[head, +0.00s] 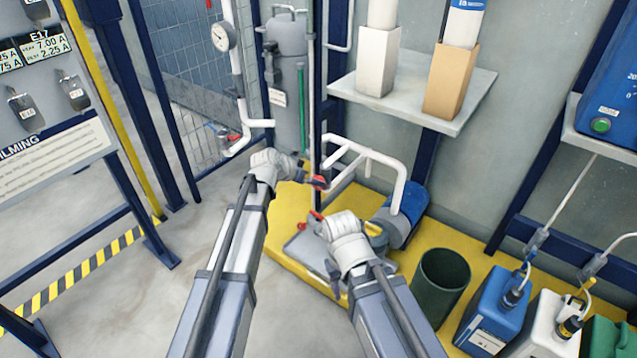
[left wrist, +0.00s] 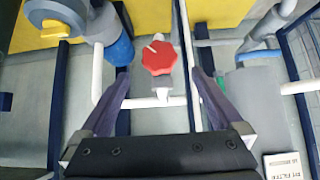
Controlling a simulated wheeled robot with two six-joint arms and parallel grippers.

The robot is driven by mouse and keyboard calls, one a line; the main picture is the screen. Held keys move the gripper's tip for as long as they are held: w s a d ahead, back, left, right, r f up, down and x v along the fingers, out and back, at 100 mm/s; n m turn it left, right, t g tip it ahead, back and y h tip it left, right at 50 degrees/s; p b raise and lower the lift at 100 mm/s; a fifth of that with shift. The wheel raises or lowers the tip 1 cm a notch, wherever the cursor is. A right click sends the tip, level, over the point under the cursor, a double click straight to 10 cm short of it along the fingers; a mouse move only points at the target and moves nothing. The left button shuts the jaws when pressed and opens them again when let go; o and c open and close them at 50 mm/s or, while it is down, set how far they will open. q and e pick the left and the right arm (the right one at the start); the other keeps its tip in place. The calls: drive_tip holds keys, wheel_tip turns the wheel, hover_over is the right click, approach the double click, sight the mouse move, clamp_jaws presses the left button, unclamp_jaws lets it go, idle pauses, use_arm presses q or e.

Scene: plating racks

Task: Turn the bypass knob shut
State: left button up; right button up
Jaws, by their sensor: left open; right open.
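The red bypass knob (left wrist: 158,58) shows in the left wrist view, with a white pointer line slanting to the upper left. It sits on a light stem over a white pipe (left wrist: 150,102). My left gripper (left wrist: 160,74) is open, with one finger on each side of the knob and a gap on both sides. In the head view the knob (head: 318,182) is just right of the left gripper, whose fingers are hard to make out. My right gripper (head: 343,228) is open and empty, lower and nearer, over the yellow platform.
A white pipe loop (head: 375,158) and blue pump (head: 408,212) stand right of the knob. A grey tank (head: 288,90) stands behind. A dark green bin (head: 442,285) and blue canister (head: 490,312) are at right. Open floor lies left.

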use_arm(q)
drive_tip(key=b+x, duration=0.4)
drive_tip(key=x, duration=0.3)
drive_tip(key=shift+s+a+b, duration=0.1)
drive_tip(key=shift+b, duration=0.3)
drive_tip(key=shift+w+d+f, duration=0.25)
drive_tip(key=shift+w+f, duration=0.05)
drive_tip(key=shift+r, duration=0.1)
drive_tip(key=shift+c, duration=0.2)
drive_tip(key=c, duration=1.3)
drive_tip(key=shift+w+a+n+g+h+b, duration=0.2)
drive_tip(key=shift+n+g+h+b, duration=0.15)
drive_tip(key=shift+h, duration=0.35)
drive_tip(key=shift+n+g+h+b, duration=0.65)
drive_tip(key=shift+n+h+b, duration=0.15)
drive_tip(key=shift+h, duration=0.2)
drive_tip(key=shift+c, duration=0.2)
drive_tip(key=shift+s+d+h, duration=0.1)
drive_tip(key=shift+s+h, duration=0.1)
drive_tip(key=shift+h, duration=0.1)
